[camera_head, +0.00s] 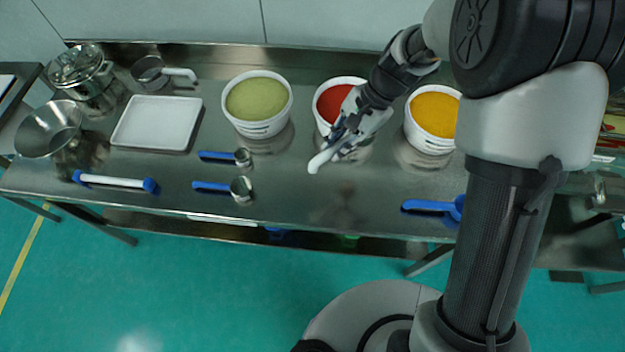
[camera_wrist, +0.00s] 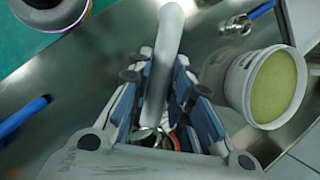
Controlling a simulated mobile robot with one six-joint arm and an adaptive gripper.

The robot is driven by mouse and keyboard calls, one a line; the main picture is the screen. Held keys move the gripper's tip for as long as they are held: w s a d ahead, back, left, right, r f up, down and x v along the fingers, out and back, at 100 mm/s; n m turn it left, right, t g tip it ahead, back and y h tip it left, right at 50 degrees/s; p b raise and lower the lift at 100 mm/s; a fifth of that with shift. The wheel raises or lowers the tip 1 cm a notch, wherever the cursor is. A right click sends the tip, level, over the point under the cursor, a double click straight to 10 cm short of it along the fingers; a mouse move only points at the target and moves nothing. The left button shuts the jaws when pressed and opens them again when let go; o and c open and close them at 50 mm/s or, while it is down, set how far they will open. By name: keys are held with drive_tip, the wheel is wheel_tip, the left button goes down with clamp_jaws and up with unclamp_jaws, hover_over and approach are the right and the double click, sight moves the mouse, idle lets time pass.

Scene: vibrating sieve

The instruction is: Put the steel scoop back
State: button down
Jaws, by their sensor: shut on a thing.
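My gripper (camera_head: 345,136) is shut on the white handle (camera_head: 318,161) of what looks like the steel scoop, in front of the tub of red powder (camera_head: 333,101). In the wrist view the handle (camera_wrist: 168,50) runs up between the blue-padded fingers of my gripper (camera_wrist: 164,95). A bit of shiny metal (camera_wrist: 148,137) shows low between the fingers, perhaps the scoop's bowl. The rest of the bowl is hidden. I cannot tell whether it touches the tub or the powder.
Tubs of green (camera_head: 258,98) and orange powder (camera_head: 433,113) flank the red one. At left are a white tray (camera_head: 156,123), a white-handled steel pan (camera_head: 148,71), a steel bowl (camera_head: 49,130) and a lidded steel pot (camera_head: 80,68). Blue-handled tools (camera_head: 213,187) lie in front. The front middle of the steel table (camera_head: 320,208) is clear.

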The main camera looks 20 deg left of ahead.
drive_tip(key=shift+s+a+f+m+t+y+b, duration=0.15)
drive_tip(key=shift+s+a+f+m+t+b, duration=0.3)
drive_tip(key=shift+s+a+f+m+b, duration=1.35)
drive_tip(key=shift+s+a+f+m+t+y+b, duration=0.15)
drive_tip(key=shift+s+f+m+t, duration=0.65)
drive_tip(key=shift+f, duration=2.3)
drive_tip(key=shift+s+a+f+m+t+y+b, duration=0.2)
drive_tip(key=shift+s+a+f+m+b, duration=0.8)
drive_tip(key=shift+s+f, duration=1.05)
drive_tip(key=shift+w+d+f, duration=0.1)
drive_tip(key=shift+w+f, duration=0.35)
drive_tip(key=shift+f, duration=0.2)
drive_tip(key=c, duration=1.4)
unclamp_jaws()
drive_tip(key=shift+o, duration=0.6)
drive_tip(key=o, duration=0.4)
